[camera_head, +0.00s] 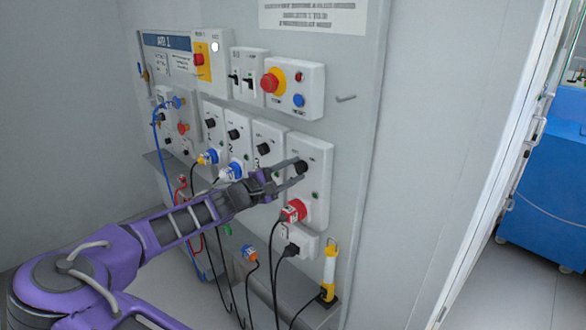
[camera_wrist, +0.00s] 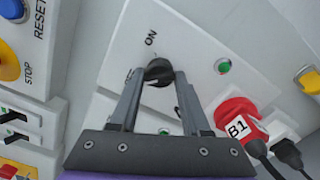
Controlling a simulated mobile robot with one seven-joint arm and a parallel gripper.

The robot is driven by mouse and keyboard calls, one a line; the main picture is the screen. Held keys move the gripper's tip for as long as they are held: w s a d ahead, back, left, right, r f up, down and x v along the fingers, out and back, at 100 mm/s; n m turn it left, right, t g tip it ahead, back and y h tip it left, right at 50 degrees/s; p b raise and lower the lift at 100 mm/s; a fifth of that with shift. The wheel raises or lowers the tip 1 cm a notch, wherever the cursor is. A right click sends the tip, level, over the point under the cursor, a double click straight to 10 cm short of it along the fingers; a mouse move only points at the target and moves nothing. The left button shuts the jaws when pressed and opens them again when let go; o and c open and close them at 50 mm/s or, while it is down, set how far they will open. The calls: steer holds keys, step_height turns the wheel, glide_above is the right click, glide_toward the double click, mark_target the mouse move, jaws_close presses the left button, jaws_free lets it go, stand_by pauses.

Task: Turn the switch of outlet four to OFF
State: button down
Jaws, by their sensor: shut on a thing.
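The black rotary switch (camera_head: 300,167) of outlet four sits on the rightmost outlet box (camera_head: 316,160) in the head view. In the wrist view the black knob (camera_wrist: 158,72) lies between the fingertips, with the word ON printed above it; the other label is mostly hidden behind a finger. My gripper (camera_head: 294,174) is shut on this knob, and its two fingers also show in the wrist view (camera_wrist: 157,84). The exact angle of the knob is hard to tell. A red plug marked B1 (camera_wrist: 238,125) is in the socket below the switch, also visible in the head view (camera_head: 293,211).
A red-and-yellow stop button (camera_head: 271,83) and a blue reset button (camera_head: 299,101) are above. Other outlet boxes (camera_head: 266,149) stand to the left, with blue plugs (camera_head: 232,171) and hanging cables. A yellow-and-white tube (camera_head: 330,272) stands at lower right.

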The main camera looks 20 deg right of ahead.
stand_by(0.4)
steer(key=shift+c, duration=2.1)
jaws_free()
steer(key=shift+a, duration=0.1)
steer(key=v, duration=1.7)
steer(key=shift+s+a+r, duration=0.1)
